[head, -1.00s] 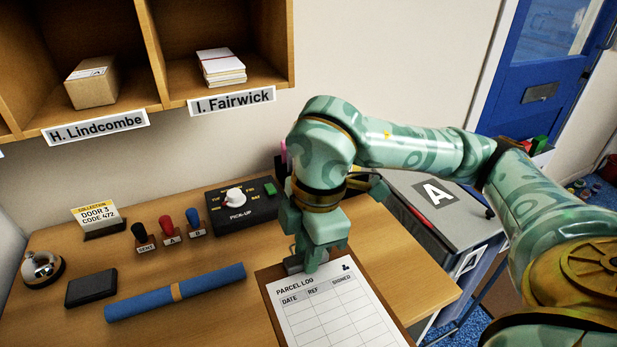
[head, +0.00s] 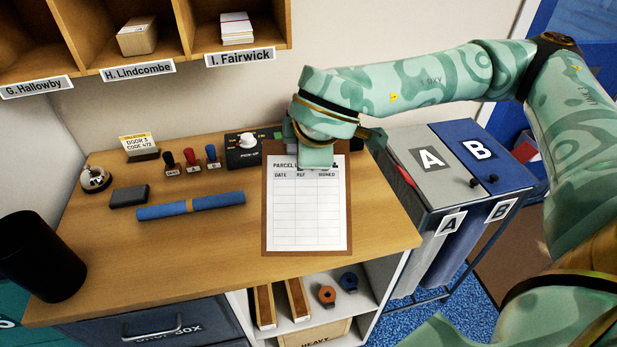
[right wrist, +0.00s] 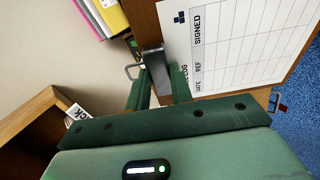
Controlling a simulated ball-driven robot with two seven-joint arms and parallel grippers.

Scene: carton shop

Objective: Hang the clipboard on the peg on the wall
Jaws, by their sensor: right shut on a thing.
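The clipboard (head: 307,215) is a brown board with a white parcel log sheet. In the head view it is held with its clip end up and the sheet facing me, in front of the desk's right part. My right gripper (head: 316,158) is shut on its top end. In the right wrist view the gripper (right wrist: 160,85) closes on the grey metal clip (right wrist: 153,60), with the clipboard (right wrist: 240,45) beyond the fingers. My left gripper is not in view. I cannot make out the wall peg in either view.
The desk (head: 200,240) holds stamps (head: 190,158), a blue roll (head: 190,206), a bell (head: 95,179) and the pick-up dial box (head: 243,150). Pigeonholes (head: 238,58) hang above. A black cylinder (head: 40,255) stands at left. Bins A (head: 430,155) and B (head: 480,150) stand at right.

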